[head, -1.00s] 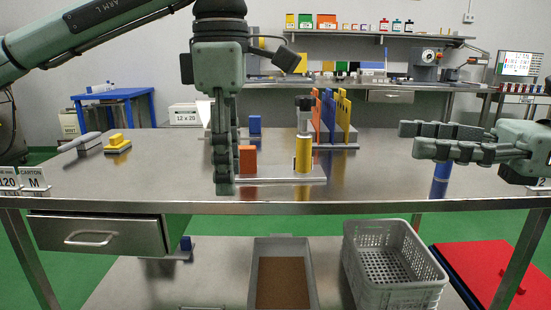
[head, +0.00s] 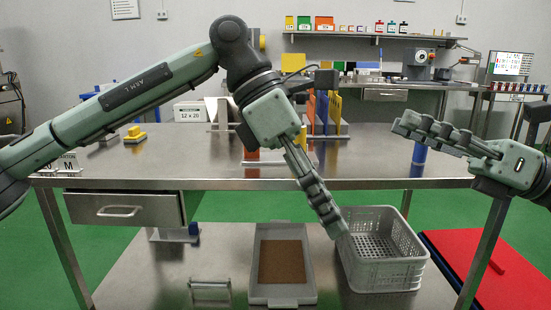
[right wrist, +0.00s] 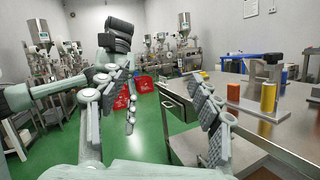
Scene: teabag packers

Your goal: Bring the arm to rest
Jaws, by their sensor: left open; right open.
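My left arm comes in from the left in the head view, bent at a dark elbow. Its gripper (head: 338,228) slants down to the right in front of the table. Its fingertips appear over the left rim of the grey crate (head: 385,275); they look empty, and I cannot tell whether they touch it. My right gripper (head: 400,128) reaches in from the right, fingers pointing left, near the table's right part. In the right wrist view its two fingers (right wrist: 165,82) stand apart with nothing between them.
The steel table (head: 220,150) bears a yellow block (head: 135,134), a blue cylinder (head: 419,155) and upright coloured dividers. A yellow cylinder (right wrist: 268,98) shows in the right wrist view. Below are a grey tray (head: 300,294) and an open drawer (head: 122,210). A red panel (head: 480,265) lies at right.

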